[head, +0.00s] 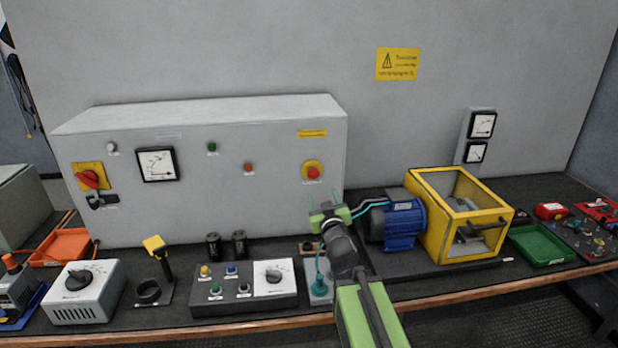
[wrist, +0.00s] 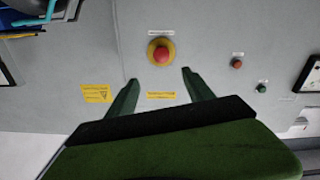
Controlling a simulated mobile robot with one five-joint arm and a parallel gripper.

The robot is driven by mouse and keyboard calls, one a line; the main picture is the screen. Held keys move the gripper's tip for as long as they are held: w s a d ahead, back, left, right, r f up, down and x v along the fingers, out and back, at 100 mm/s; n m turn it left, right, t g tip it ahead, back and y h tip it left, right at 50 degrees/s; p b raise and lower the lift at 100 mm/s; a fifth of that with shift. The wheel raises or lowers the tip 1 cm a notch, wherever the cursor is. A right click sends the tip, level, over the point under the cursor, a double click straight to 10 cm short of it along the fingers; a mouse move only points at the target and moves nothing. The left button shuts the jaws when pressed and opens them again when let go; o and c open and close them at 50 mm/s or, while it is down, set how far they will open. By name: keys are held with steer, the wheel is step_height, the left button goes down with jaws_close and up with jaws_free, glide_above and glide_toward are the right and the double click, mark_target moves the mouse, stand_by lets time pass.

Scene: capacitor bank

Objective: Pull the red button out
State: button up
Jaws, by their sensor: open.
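The red button (head: 313,172) is a round mushroom head on a yellow ring, on the right part of the grey cabinet's front. In the wrist view the red button (wrist: 161,55) shows upside down relative to the head view, beyond and between my fingertips. My gripper (head: 325,206) is below and slightly right of the button in the head view. In the wrist view my gripper (wrist: 159,76) is open, with nothing between its fingers. The fingers look apart from the button. How far the button stands out cannot be told.
A smaller red-orange button (head: 248,169) and a green one (head: 212,147) are left on the cabinet (head: 200,215). A red rotary switch (head: 91,180) is at its far left. A blue motor (head: 400,225) and yellow guard frame (head: 455,250) stand right of my gripper. A control box (head: 225,305) is below left.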

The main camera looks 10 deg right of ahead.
mark_target(313, 175)
steer(key=w, duration=1.7)
steer(key=shift+a+f, duration=0.1)
steer(key=shift+f, duration=0.1)
steer(key=shift+c, duration=0.3)
jaws_close()
